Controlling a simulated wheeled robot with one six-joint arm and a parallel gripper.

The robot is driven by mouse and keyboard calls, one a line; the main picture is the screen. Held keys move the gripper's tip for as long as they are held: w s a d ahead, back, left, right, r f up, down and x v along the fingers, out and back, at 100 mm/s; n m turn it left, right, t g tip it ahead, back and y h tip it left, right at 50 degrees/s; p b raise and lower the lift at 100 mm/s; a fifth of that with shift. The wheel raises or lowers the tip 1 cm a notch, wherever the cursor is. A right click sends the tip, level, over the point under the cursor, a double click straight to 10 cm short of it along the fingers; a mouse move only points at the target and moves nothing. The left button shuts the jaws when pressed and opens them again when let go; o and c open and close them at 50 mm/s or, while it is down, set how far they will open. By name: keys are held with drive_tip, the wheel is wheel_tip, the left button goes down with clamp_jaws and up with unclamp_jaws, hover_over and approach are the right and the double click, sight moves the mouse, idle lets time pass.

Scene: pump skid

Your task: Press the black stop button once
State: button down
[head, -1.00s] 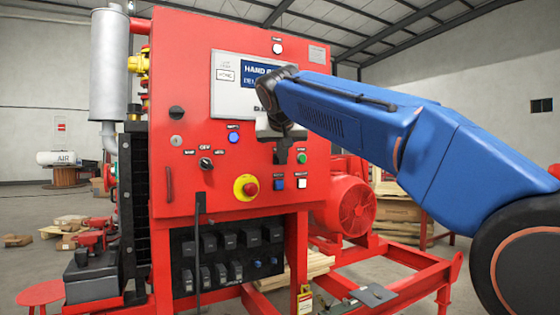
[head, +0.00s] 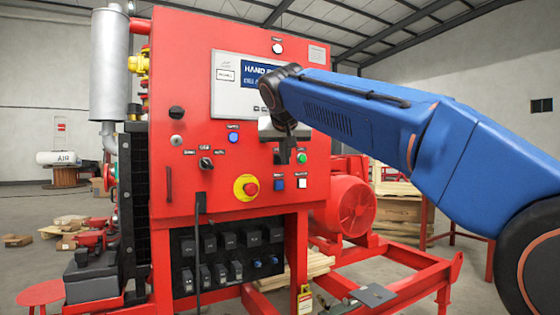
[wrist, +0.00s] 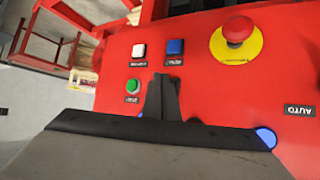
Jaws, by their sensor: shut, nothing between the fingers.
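My gripper (head: 284,157) is shut and empty in front of the red panel, just left of the green button (head: 302,158). In the wrist view, the shut dark fingers (wrist: 160,80) point at the panel beside the green button (wrist: 133,87). I cannot make out the black stop button apart from the dark fingers; the panel spot right of the green button in the wrist view is covered by them. Whether the fingertips touch the panel cannot be told.
A blue button (wrist: 175,47) and a white button (wrist: 139,50) sit close by. A red mushroom button on a yellow disc (head: 246,187) is lower left in the head view. A screen (head: 240,85) is above, and a dark selector knob (head: 206,163) is at left.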

drive_tip(key=s+d, duration=0.1)
drive_tip(key=s, duration=0.1)
drive_tip(key=s+d, duration=0.1)
drive_tip(key=s, duration=0.1)
drive_tip(key=shift+d, duration=0.4)
idle(0.9)
drive_tip(key=s+d+f+g+h, duration=0.1)
drive_tip(key=s+d+f+g, duration=0.1)
drive_tip(key=s+d+f, duration=0.7)
drive_tip(key=s+d+f+g, duration=0.1)
drive_tip(key=s+d+f, duration=0.4)
drive_tip(key=d+f, duration=0.7)
drive_tip(key=s+d+f+g, duration=0.1)
drive_tip(key=s+d+f, duration=0.4)
drive_tip(key=s+f, duration=0.7)
drive_tip(key=s+d+f+g, duration=0.2)
drive_tip(key=s+d+f, duration=0.4)
drive_tip(key=s+f, duration=0.5)
wheel_tip(320, 180, down, 3)
drive_tip(key=shift+s+f+m, duration=0.15)
drive_tip(key=shift+s+m, duration=0.25)
